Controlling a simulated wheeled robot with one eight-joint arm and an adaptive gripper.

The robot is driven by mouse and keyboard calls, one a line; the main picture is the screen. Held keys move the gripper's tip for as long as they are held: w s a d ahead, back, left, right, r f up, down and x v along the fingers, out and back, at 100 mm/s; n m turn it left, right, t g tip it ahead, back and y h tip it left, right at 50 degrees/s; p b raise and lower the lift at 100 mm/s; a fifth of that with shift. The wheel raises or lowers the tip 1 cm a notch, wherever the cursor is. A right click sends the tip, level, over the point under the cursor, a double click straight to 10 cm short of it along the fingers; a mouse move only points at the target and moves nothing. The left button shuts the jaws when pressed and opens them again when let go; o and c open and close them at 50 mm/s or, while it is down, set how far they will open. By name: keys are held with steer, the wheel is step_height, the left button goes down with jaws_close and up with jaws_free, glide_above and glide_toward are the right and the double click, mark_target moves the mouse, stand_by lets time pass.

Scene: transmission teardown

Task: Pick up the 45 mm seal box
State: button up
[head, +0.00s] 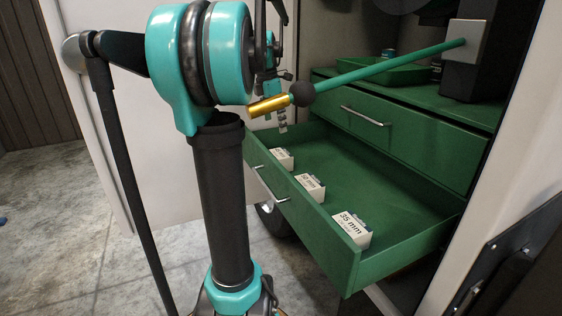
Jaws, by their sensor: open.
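Three small white boxes stand in a row along the front wall of an open green drawer (400,228). The nearest box (352,228) reads "35 mm". The labels on the middle box (310,187) and the far box (282,159) are too small to read, so I cannot tell which is the 45 mm seal box. My gripper (282,124) points down above the far end of the drawer, near the far box and apart from it. It is open and empty, and partly hidden behind my arm and a gold cylinder.
A teal rod (390,67) with a black ball (302,94) and gold cylinder (269,106) crosses above the drawer. A closed green drawer (400,125) sits above and behind, with a green tray (385,75) on top. The drawer floor behind the boxes is clear.

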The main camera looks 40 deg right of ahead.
mark_target(280, 153)
steer(key=f, duration=0.4)
steer(key=d+f, duration=0.1)
steer(key=f, duration=0.6)
steer(key=shift+s+d+f, duration=0.3)
steer(key=shift+d+f, duration=0.05)
steer(key=shift+d, duration=0.05)
steer(key=c, duration=1.3)
steer(key=shift+r, duration=0.1)
